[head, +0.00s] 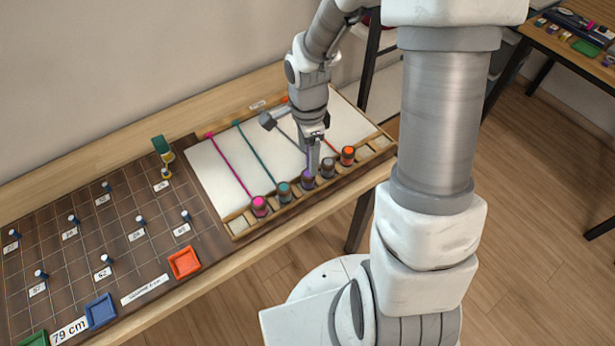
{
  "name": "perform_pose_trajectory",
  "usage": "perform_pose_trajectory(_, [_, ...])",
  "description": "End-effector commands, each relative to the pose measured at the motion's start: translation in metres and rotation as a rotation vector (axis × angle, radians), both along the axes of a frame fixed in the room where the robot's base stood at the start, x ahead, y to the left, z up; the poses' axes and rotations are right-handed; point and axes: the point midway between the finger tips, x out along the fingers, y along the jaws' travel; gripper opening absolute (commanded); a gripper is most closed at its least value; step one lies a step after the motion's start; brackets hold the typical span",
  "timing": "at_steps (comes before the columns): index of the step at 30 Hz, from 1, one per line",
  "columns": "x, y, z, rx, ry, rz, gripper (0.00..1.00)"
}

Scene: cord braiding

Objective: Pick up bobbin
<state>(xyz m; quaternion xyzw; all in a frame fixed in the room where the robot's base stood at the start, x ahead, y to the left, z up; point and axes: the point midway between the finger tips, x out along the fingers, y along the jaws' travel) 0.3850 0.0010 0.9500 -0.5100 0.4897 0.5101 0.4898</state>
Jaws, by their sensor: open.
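Several bobbins stand in a row in the slotted wooden rack along the front edge of the white board (215,178). From left to right they are a pink bobbin (260,206), a teal bobbin (284,192), a purple bobbin (308,179), a grey-brown bobbin (328,168) and an orange bobbin (348,156). Coloured cords run from the back of the board toward them. My gripper (311,168) points down at the purple bobbin, its fingers at or just above the bobbin's top. The jaws are open; whether they straddle the bobbin is too small to tell.
Left of the board is a brown gridded panel (125,257) with several blue pegs and number labels. An orange tray (185,262) and a blue tray (101,311) sit at its front. A second table (560,45) stands at the upper right.

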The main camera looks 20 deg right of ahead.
Motion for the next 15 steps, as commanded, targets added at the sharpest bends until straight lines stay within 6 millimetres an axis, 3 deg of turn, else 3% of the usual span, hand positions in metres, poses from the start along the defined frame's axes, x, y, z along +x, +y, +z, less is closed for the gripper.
perform_pose_trajectory(3, [-0.001, 0.0, -0.02, 0.001, 0.004, 0.001, 0.79])
perform_pose_trajectory(11, [0.0, 0.0, -0.036, 0.0, 0.001, 0.001, 0.79])
perform_pose_trajectory(15, [-0.001, -0.001, -0.054, 0.001, 0.004, 0.002, 0.79])
